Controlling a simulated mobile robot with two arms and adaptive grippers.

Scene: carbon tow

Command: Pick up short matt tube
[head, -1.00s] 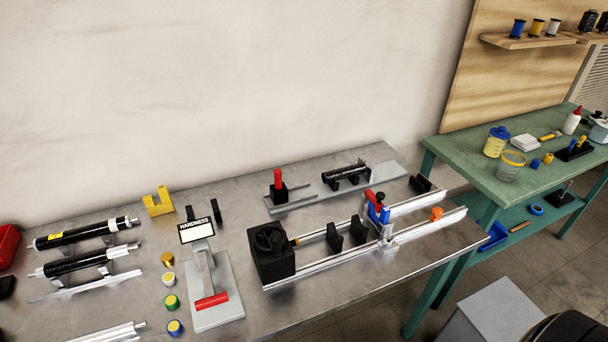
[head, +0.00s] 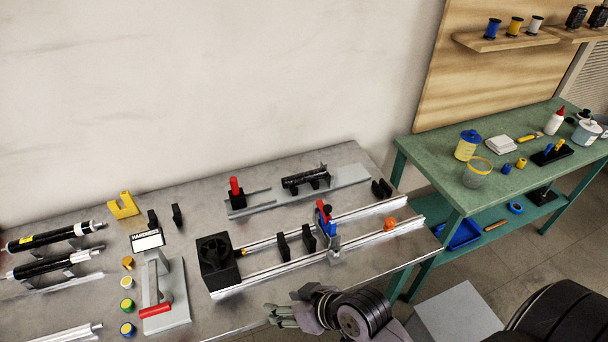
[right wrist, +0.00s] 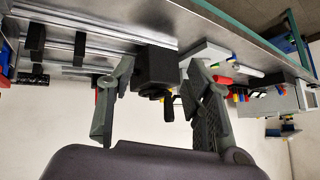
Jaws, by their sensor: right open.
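A short dark tube (head: 304,178) lies across two black supports on a grey base plate (head: 344,175) at the back of the steel bench; it seems to be the short matt tube, though its finish is hard to judge. A dark textured piece (right wrist: 33,79) at the left of the right wrist view may be the same tube. My right gripper (head: 276,314) is at the bench's front edge, well in front of the tube. In the right wrist view its two fingers (right wrist: 155,115) are spread with nothing between them. My left gripper is out of view.
A rail rig with a black motor box (head: 217,261) and a blue-red carriage (head: 327,227) stands between my right gripper and the tube. A red-handled clamp (head: 236,192) is left of the tube. Longer black tubes (head: 50,236) lie at the far left. A green table (head: 440,160) stands right.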

